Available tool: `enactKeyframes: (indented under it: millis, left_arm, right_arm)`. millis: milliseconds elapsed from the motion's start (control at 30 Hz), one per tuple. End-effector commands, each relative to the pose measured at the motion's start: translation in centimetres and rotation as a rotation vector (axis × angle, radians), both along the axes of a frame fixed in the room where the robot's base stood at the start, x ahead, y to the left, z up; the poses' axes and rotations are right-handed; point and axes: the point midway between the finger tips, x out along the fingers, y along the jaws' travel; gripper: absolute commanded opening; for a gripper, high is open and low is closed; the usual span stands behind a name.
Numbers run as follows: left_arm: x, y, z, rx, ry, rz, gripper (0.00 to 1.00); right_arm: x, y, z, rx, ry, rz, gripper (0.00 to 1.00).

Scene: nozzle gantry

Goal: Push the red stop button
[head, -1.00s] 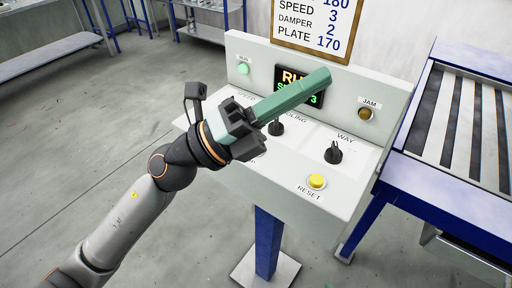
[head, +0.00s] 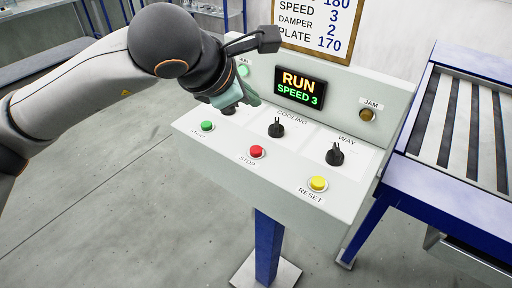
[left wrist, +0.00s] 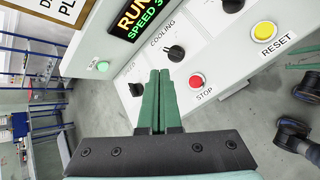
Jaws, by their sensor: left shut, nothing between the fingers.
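The red stop button (head: 257,152) sits on the sloped front of the light grey control panel (head: 240,172), above the word STOP. It also shows in the left wrist view (left wrist: 196,81), to the right of my fingertips. My left gripper (head: 247,97) is above the panel's left part, behind and slightly left of the red button, apart from it. In the head view the wrist partly hides the fingers.
A green start button (head: 207,126) is left of the red one. The cooling knob (head: 276,128), way knob (head: 334,155) and yellow reset button (head: 318,184) are also on the panel. The display (head: 300,88) reads RUN, SPEED 3. A blue-framed conveyor (head: 455,190) stands at the right.

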Motion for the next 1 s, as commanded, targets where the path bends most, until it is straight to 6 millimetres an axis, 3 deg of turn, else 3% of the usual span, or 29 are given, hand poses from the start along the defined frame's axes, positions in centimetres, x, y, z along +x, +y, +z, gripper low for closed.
enactKeyframes:
  millis: [433, 800, 1000]
  left_arm:
    - [-0.1, -0.1, -1.3, -0.003, 0.004, -0.005, 0.0]
    - [-0.2, -0.1, -6.3, -0.002, 0.007, -0.006, 0.0]
    - [-0.1, -0.1, -8.6, -0.003, 0.003, -0.005, 0.0]
  right_arm:
    - [0.0, 0.0, -0.5, 0.0, 0.002, 0.001, 0.5]
    - [0.1, 0.6, -1.4, 0.006, 0.009, 0.01, 0.5]
    - [0.8, 2.0, -3.1, 0.024, 0.009, 0.034, 0.5]
